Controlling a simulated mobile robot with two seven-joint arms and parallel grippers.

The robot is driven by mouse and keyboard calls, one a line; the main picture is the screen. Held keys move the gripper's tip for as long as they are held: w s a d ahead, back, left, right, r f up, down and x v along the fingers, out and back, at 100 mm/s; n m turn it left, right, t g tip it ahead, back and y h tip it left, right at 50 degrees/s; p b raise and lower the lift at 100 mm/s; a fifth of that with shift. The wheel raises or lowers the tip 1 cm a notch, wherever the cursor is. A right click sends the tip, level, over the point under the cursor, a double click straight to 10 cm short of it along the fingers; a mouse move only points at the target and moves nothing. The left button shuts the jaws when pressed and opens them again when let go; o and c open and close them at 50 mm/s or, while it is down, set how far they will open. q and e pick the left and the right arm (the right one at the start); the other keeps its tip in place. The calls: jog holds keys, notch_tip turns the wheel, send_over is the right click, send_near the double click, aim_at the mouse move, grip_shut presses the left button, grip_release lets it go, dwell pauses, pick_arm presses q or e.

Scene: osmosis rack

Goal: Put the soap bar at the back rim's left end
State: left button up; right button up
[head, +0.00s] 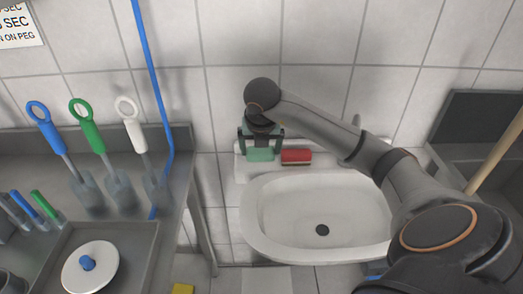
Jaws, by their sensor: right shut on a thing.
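The sink's back rim (328,164) runs along the tiled wall behind the basin. My right gripper (261,152) reaches down over the left end of this rim. It is shut on a green block, which I take to be the soap bar (260,155). The bar is at the rim's left end; I cannot tell whether its underside touches the rim. A red block (296,156) lies on the rim just right of the bar, with a narrow gap. My left gripper is not in view.
The white basin (258,235) with a dark drain (322,230) is empty. The tap (356,125) is partly hidden by my right arm. A steel counter (180,160) with several ring-handled tools stands left, and a blue hose (150,50) hangs above it.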

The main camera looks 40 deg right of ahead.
jog(key=w+d+f+b, duration=0.1)
jog(key=w+d+f, duration=0.1)
jog(key=w+d, duration=0.1)
jog(key=b, duration=0.5)
send_over(262, 165)
notch_tip(262, 165, down, 6)
jog(key=shift+a+r, duration=0.1)
notch_tip(262, 165, down, 3)
jog(key=b, duration=0.2)
jog(key=shift+w+b, duration=0.1)
jog(key=shift+b, duration=0.2)
jog(key=shift+f, duration=0.25)
jog(key=shift+r, duration=0.1)
jog(key=shift+f, duration=0.25)
jog(key=o, duration=1)
jog(key=shift+o, duration=0.2)
jog(key=shift+r, duration=0.5)
jog(key=v, duration=1.1)
jog(key=shift+s+r, duration=0.2)
jog(key=shift+r, duration=0.05)
